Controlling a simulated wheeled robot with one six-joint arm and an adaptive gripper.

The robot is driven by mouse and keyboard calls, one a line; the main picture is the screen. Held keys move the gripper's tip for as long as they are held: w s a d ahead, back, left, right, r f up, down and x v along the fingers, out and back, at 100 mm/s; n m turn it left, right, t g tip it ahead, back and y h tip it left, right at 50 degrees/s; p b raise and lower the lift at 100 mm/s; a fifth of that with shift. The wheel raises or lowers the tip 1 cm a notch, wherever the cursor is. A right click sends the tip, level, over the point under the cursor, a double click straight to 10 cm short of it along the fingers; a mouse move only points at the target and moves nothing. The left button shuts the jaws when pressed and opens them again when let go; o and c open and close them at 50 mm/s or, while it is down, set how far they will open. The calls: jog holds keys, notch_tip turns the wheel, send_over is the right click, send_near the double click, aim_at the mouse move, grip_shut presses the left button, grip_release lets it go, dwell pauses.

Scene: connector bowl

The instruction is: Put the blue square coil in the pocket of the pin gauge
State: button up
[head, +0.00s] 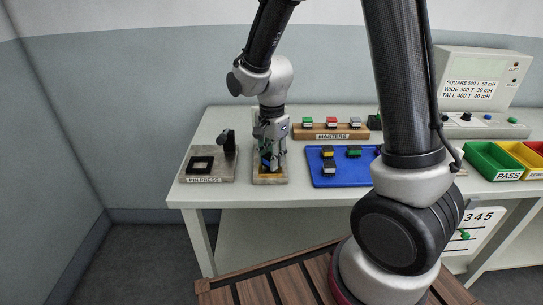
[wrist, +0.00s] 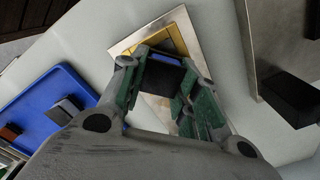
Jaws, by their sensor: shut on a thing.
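My gripper (head: 268,155) is over the pin gauge (head: 271,181), a small plate with a gold-coloured middle near the table's front left. In the wrist view my gripper (wrist: 160,88) is shut on the blue square coil (wrist: 156,77), which shows a dark face with blue edges between the green fingers. The coil is in front of the gauge's gold pocket (wrist: 165,36), which is partly hidden by it.
The pin press (head: 207,167) stands close on the left. A blue tray (head: 326,179) with several coils lies to the right; it also shows in the wrist view (wrist: 45,92). A wooden masters rack (head: 331,133) stands behind. Green and yellow bins (head: 490,160) are at far right.

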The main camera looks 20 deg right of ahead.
jog(key=o, duration=1.2)
notch_tip(320, 180, up, 12)
jog(key=s+d+r+n+t, duration=0.2)
jog(key=s+d+r+n, duration=0.2)
jog(key=s, duration=0.5)
jog(key=s+d+r+n+t, duration=0.2)
jog(key=s+d+r+n, duration=0.2)
jog(key=s+d+n, duration=0.4)
jog(key=shift+s+d+r+n, duration=0.3)
jog(key=shift+s+d+r, duration=0.05)
jog(key=shift+s+d, duration=0.75)
